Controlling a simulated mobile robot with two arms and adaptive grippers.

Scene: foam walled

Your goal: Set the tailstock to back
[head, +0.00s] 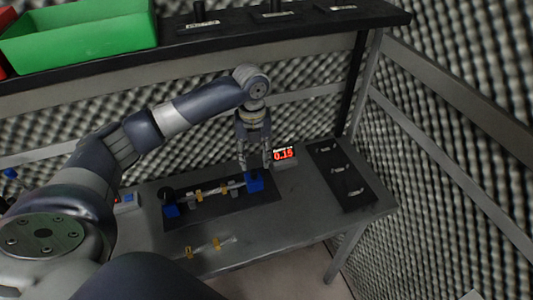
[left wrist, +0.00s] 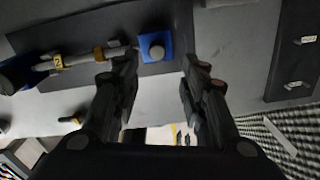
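The tailstock appears to be the blue block (head: 255,183) at the right end of a black base plate (head: 235,204). In the left wrist view the blue block (left wrist: 154,46) has a round grey knob on it. A rod with yellow bands (head: 212,192) runs from it toward another blue block (head: 171,210) at the left end. My left gripper (head: 255,166) points down over the tailstock. In the left wrist view my left gripper (left wrist: 160,65) is open, with nothing between its fingertips; the tailstock lies just beyond them. My right gripper is not in view.
A display (head: 284,154) reading 0.15 stands just right of my left gripper. A dark panel (head: 342,177) with several small fittings lies at the table's right. A clear tube with yellow bands (head: 213,246) lies in front. A shelf with a green bin (head: 80,38) is above.

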